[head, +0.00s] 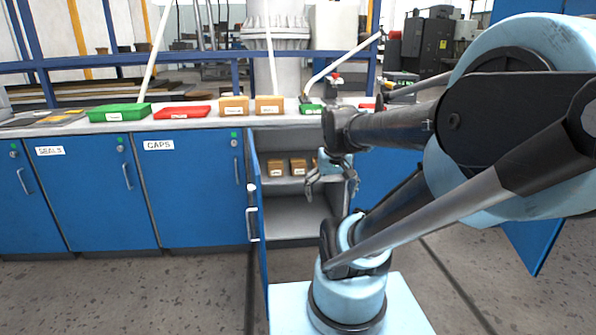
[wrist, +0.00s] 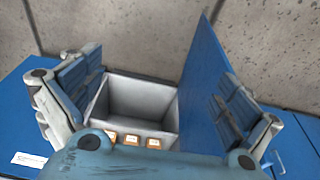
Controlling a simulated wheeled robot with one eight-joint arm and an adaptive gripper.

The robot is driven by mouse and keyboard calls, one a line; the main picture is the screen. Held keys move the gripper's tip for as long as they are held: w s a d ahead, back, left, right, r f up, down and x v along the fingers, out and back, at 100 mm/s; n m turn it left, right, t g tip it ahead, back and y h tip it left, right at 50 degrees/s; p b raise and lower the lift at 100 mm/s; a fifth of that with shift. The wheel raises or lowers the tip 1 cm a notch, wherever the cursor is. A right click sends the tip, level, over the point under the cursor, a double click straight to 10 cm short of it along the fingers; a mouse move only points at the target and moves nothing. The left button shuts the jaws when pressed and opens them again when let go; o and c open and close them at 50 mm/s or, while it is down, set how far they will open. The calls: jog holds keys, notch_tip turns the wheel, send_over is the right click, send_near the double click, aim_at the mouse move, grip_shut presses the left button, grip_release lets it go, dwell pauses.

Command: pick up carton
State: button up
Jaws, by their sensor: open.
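Small brown cartons with white labels stand on the shelf of the open cabinet: the left one (head: 275,168), the middle one (head: 299,167), and a third partly hidden behind my gripper. They also show as a row of cartons (wrist: 131,138) at the lower middle of the wrist view, partly cut off by my gripper's body. Two more cartons stand on the counter, a left one (head: 234,105) and a right one (head: 269,105). My gripper (head: 331,187) is open and empty before the cabinet opening; its spread fingers (wrist: 157,92) show in the wrist view.
The cabinet's open blue door (head: 259,215) stands at the opening's left side. Green boxes (head: 120,112) and a red box (head: 182,112) lie on the counter (head: 215,122). Closed blue cabinets (head: 95,195) stand to the left. The lower compartment (head: 290,218) looks empty.

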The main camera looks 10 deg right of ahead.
aim_at(298, 162)
jog(key=w+r, duration=0.3)
jog(key=w, duration=0.6)
jog(key=w+r, duration=0.3)
jog(key=w, duration=0.6)
jog(key=w+f+t, duration=0.1)
jog(key=w+f, duration=0.2)
jog(key=w, duration=1.9)
jog(key=shift+t, duration=0.5)
jog(key=w+f, duration=1.8)
jog(key=w, duration=0.1)
jog(key=w+f, duration=0.9)
jog(key=shift+w+f, duration=0.15)
jog(key=shift+w, duration=0.1)
jog(key=shift+w+f, duration=0.1)
jog(key=shift+w, duration=0.15)
jog(key=w, duration=1.1)
jog(key=shift+w+a, duration=0.1)
jog(key=shift+w, duration=0.25)
jog(key=shift+w+f, duration=0.15)
jog(key=shift+f, duration=0.4)
jog(key=shift+f, duration=0.25)
